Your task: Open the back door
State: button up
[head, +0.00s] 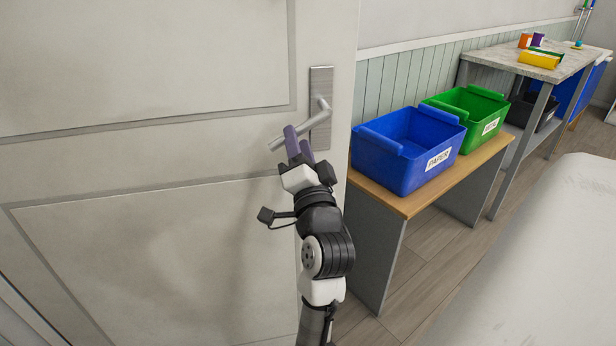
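The pale door (150,230) with recessed panels fills the left of the head view. Its metal lever handle (279,143) sits on an upright plate (321,78) near the door's right edge. The lever slopes down to the left in the picture. My gripper (298,143) is at the lever from below, its two purple fingers pointing up. One finger overlaps the lever in front; the other is just below and right of it. I cannot tell whether the fingers press on the lever. I see no clear gap at the door's right edge.
A wooden bench (421,201) stands close to the right of the door, with a blue paper bin (399,170) and a green bin (476,126) on it. A taller table (516,62) stands beyond. A pale rounded surface (550,260) lies at the lower right, with wooden floor between.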

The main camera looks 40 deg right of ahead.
jog(key=p+v, duration=0.6)
jog(key=v, duration=0.6)
